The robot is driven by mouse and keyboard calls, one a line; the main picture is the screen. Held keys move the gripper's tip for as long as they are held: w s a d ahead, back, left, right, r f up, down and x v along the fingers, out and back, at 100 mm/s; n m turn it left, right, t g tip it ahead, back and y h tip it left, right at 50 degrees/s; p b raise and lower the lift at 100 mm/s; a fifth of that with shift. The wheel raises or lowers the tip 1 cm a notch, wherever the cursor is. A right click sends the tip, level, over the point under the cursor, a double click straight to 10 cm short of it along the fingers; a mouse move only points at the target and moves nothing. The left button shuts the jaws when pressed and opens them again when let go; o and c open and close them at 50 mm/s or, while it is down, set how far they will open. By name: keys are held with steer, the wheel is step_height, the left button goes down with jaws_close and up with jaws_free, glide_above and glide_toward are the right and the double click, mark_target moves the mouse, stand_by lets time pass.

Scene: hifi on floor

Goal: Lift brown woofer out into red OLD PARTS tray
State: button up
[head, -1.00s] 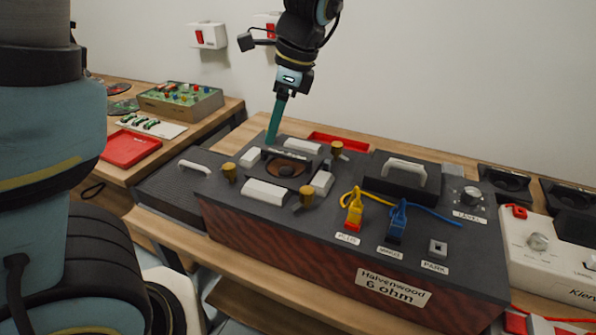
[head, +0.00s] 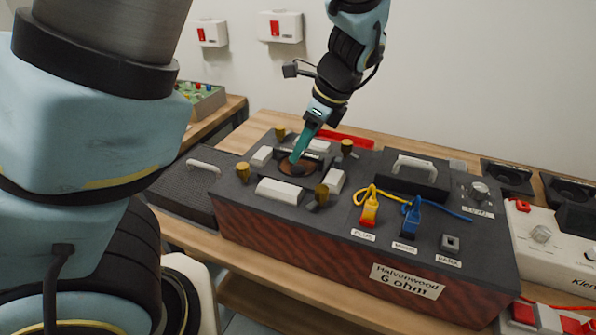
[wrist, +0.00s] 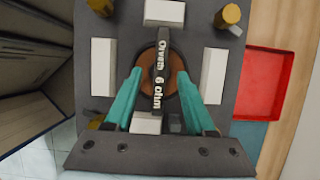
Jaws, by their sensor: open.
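The brown woofer (wrist: 176,80) sits in the top of the dark speaker box, its brown cone also showing in the head view (head: 288,168). In the head view my gripper (head: 294,160) comes down at a slant onto the woofer area. I cannot tell whether the fingers touch anything. The red tray (wrist: 272,95) lies right of the box in the wrist view; its edge shows behind the box in the head view (head: 345,139).
White blocks (head: 284,190) and brass knobs (head: 242,172) ring the woofer. A yellow plug (head: 370,208), a blue plug (head: 411,217) and a black handled lid (head: 412,178) stand on the box's right part. A grille panel (head: 183,190) lies at left.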

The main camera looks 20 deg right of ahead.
mark_target(298, 169)
steer(key=shift+x, duration=1.5)
jaws_close()
